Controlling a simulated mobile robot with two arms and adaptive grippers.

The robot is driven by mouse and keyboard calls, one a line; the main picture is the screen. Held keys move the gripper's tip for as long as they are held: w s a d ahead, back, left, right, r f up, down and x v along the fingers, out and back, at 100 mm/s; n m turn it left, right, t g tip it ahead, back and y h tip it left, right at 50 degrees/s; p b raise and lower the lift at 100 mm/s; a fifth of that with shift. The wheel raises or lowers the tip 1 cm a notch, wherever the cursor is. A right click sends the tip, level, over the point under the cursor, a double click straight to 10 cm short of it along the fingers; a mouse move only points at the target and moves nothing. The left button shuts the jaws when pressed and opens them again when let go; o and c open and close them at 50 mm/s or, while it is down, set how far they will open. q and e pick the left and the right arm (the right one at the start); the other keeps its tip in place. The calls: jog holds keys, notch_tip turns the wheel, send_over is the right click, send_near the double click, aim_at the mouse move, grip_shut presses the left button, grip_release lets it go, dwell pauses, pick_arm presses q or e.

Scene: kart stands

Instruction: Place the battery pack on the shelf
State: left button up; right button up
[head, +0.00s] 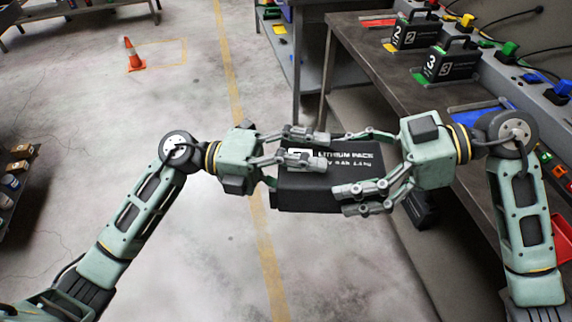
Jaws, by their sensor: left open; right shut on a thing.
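The battery pack (306,196) is a black box with white "LITHIUM PACK" lettering on its top face. It is in the head view's middle, held up over the floor. My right gripper (348,170) is shut on it from the right side. My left gripper (313,147) is open at its left side, with its fingers overlapping the box in the picture; I cannot tell whether they touch it. A shelf unit (28,207) with small items stands at the left edge. I cannot tell whether this is the task's shelf.
A metal workbench (372,47) runs along the right, carrying battery packs numbered 2 (411,34) and 3 (449,64) and coloured connectors. A dark object (421,208) is low beneath it. An orange cone (133,55) stands back left. The floor between is open.

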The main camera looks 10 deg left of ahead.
pick_arm(q)
jog(key=shift+s+d+r, duration=0.1)
jog(key=shift+d, duration=0.75)
pick_arm(e)
jog(key=shift+r, duration=0.2)
pick_arm(q)
jog(key=c, duration=1.9)
pick_arm(e)
jog(key=shift+r, duration=0.1)
pick_arm(q)
jog(key=shift+r, duration=0.1)
grip_shut()
pick_arm(e)
jog(key=o, duration=2.1)
jog(key=shift+c, duration=0.2)
jog(key=shift+f, duration=0.2)
pick_arm(q)
jog(key=shift+r, duration=0.1)
pick_arm(e)
jog(key=shift+d, duration=0.1)
